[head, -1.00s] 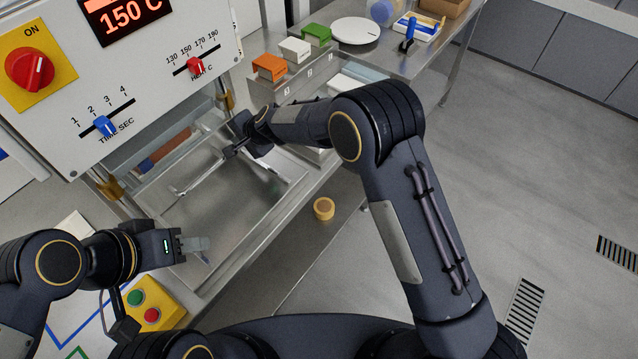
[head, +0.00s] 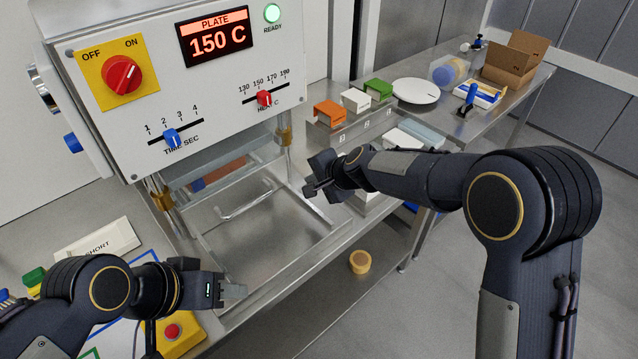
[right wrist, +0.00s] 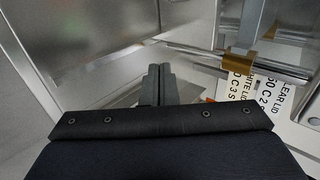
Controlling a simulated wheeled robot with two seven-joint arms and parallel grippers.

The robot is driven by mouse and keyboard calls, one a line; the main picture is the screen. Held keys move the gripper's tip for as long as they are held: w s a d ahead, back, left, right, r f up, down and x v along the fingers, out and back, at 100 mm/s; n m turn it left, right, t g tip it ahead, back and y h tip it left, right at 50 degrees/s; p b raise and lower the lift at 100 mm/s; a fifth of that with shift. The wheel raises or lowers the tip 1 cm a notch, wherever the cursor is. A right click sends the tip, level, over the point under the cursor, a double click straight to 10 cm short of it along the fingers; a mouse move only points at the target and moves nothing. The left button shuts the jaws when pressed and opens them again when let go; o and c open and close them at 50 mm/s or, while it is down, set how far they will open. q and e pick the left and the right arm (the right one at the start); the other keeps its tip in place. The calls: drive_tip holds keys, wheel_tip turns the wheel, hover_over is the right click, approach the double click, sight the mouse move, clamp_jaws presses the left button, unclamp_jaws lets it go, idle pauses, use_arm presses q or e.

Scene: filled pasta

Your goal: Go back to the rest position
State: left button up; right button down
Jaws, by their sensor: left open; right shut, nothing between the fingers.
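My left gripper (head: 234,291) is at the lower left in the head view, over the front left edge of the sealing machine's metal tray (head: 262,252). It is open and nothing shows in it. My right gripper (head: 313,188) hangs above the tray's right side, apart from the tray's bar handle (head: 246,202). In the right wrist view its fingers (right wrist: 157,85) are together with nothing between them.
Orange (head: 329,110), white (head: 355,98) and green (head: 378,88) containers stand behind my right forearm. A white round plate (head: 415,91) and a cardboard box (head: 516,60) are on the back table. A yellow button box (head: 187,331) is below my left gripper. A round tan item (head: 360,262) sits on the lower shelf.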

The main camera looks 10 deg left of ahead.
drive_tip(key=s+d+r+n, duration=0.1)
drive_tip(key=s+d+r, duration=0.5)
drive_tip(key=d, duration=0.5)
drive_tip(key=s+d+r+n, duration=0.2)
drive_tip(key=s+d+r, duration=0.4)
drive_tip(key=d, duration=0.5)
drive_tip(key=s+d+f+n+h, duration=0.1)
drive_tip(key=s+d, duration=0.4)
drive_tip(key=s, duration=0.5)
drive_tip(key=s+d+f+n+h, duration=0.2)
drive_tip(key=s+d+f, duration=0.2)
drive_tip(key=s, duration=0.7)
drive_tip(key=shift+s+d+f+h, duration=0.3)
drive_tip(key=shift+d+f, duration=0.05)
drive_tip(key=shift+d, duration=0.65)
